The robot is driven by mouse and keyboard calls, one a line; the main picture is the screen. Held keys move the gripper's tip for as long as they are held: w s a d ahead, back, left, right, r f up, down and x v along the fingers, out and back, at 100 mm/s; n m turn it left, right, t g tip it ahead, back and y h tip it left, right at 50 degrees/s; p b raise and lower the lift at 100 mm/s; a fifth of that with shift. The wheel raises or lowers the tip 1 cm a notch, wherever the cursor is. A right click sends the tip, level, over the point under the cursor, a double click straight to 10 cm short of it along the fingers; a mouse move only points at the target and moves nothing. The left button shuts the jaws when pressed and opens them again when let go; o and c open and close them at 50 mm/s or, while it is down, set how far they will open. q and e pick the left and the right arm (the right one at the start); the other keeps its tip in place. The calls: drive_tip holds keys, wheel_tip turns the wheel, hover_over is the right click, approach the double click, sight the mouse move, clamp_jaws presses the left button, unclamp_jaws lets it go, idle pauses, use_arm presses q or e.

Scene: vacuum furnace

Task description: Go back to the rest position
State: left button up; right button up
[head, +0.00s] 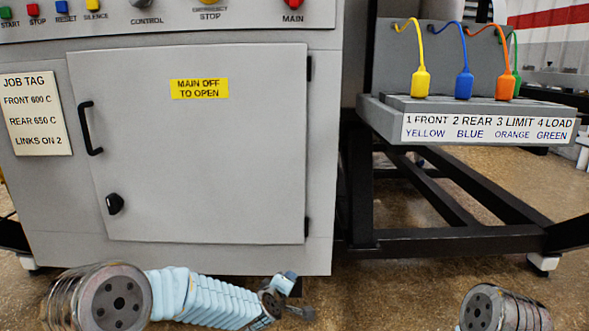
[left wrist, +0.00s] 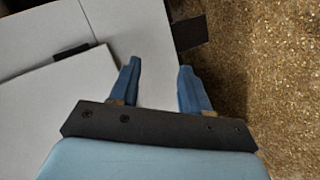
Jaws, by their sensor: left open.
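My left arm lies low along the bottom of the head view. My left gripper (head: 294,298) is at its right end, in front of the bottom edge of the grey furnace cabinet (head: 322,200). In the left wrist view the two blue fingers of the left gripper (left wrist: 158,85) stand apart with nothing between them. Past them is a light grey surface with the brown speckled floor (left wrist: 280,80) to its right. Of my right arm only a round grey joint shows at the bottom right of the head view; its gripper is out of view.
The cabinet door (head: 200,150) is closed, with a black handle (head: 88,128) and latch (head: 115,203). A job tag (head: 36,113) is at left. Yellow (head: 421,84), blue (head: 464,84), orange (head: 506,87) and green (head: 516,82) plugs stand on a labelled shelf at right.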

use_arm(q)
drive_tip(key=s+a+f+m+g, duration=0.3)
drive_tip(key=s+a+f+g, duration=0.1)
drive_tip(key=s+f, duration=0.75)
drive_tip(key=s+a+f+m+g, duration=0.4)
drive_tip(key=s+a+f, duration=0.1)
drive_tip(key=s+f, duration=0.7)
drive_tip(key=s+a+f+m+g, duration=0.15)
drive_tip(key=s+f+g, duration=0.3)
drive_tip(key=s, duration=0.75)
wheel_tip(320, 180, up, 15)
drive_tip(key=d+p, duration=0.1)
drive_tip(key=p, duration=1.4)
drive_tip(key=shift+w+t+h, duration=0.15)
drive_tip(key=shift+t+h, duration=0.25)
drive_tip(key=shift+t, duration=0.05)
drive_tip(key=shift+m, duration=0.25)
